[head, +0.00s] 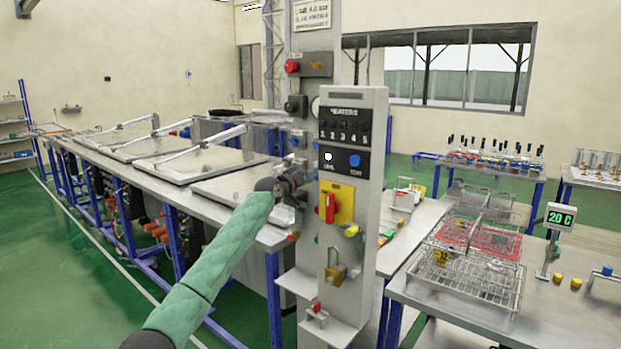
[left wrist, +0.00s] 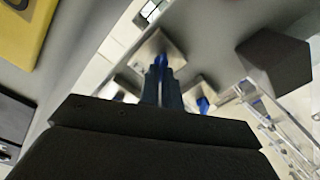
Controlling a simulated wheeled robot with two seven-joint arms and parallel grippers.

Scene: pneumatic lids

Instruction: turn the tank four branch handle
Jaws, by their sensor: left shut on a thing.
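My left arm comes in from the lower left of the head view, and its gripper (head: 297,186) is beside the grey control column, over the front edge of the tank bench. In the left wrist view the gripper (left wrist: 161,82) has its fingers close together on a small blue handle (left wrist: 160,61). The handle stands in front of a pale metal plate. Only its tip shows between the fingers. In the head view this handle is hidden by my gripper. I cannot read any tank number on it. My right gripper is in neither view.
The column (head: 360,195) carries heater knobs, a yellow plate with a red switch (head: 330,208) and a brass padlock (head: 336,272). Flat-lidded tanks (head: 225,160) line the bench behind. Wire racks (head: 465,275) stand on the right table. A second blue part (left wrist: 203,104) is close by.

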